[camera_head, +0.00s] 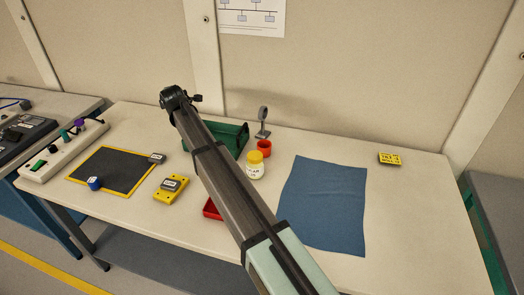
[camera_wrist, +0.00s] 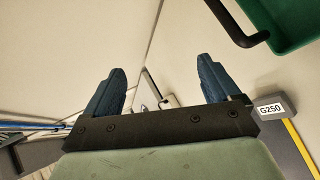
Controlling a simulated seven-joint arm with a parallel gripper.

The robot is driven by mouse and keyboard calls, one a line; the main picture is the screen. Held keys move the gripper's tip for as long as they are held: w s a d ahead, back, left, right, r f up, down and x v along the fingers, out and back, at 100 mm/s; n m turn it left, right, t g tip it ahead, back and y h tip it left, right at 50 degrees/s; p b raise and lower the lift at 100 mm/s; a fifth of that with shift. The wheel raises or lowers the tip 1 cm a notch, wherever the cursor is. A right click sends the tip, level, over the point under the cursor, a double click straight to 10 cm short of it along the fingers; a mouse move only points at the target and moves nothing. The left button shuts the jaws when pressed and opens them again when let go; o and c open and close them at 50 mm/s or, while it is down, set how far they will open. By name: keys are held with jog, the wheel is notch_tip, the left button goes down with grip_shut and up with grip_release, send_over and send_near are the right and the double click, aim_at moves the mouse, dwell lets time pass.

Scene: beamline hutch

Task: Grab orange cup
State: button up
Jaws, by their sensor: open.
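The orange cup (camera_head: 264,149) stands on the table, right of my arm, near the back. It looks red-orange and upright, with an open top. It does not show in the wrist view. In the head view, my arm reaches across the table to the upper left, well away from the cup. In the wrist view, my gripper (camera_wrist: 157,88) has its two blue fingers spread apart, with nothing between them.
A blue cloth (camera_head: 325,205) lies to the right.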

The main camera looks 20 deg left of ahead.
jog(key=w+d+m+g+h, duration=0.1)
jog(key=w+d+g+h, duration=0.2)
jog(key=d, duration=0.6)
jog(key=m+g+h, duration=0.4)
jog(key=m+g, duration=0.2)
jog(key=m, duration=0.1)
send_over(264, 146)
jog(key=s+d, duration=0.1)
jog(key=s, duration=0.2)
notch_tip(264, 146, down, 3)
jog(key=f, duration=1.3)
jog(key=shift+w+a+f, duration=0.1)
jog(key=shift+w+f, duration=0.1)
jog(key=shift+w, duration=0.1)
jog(key=c, duration=1)
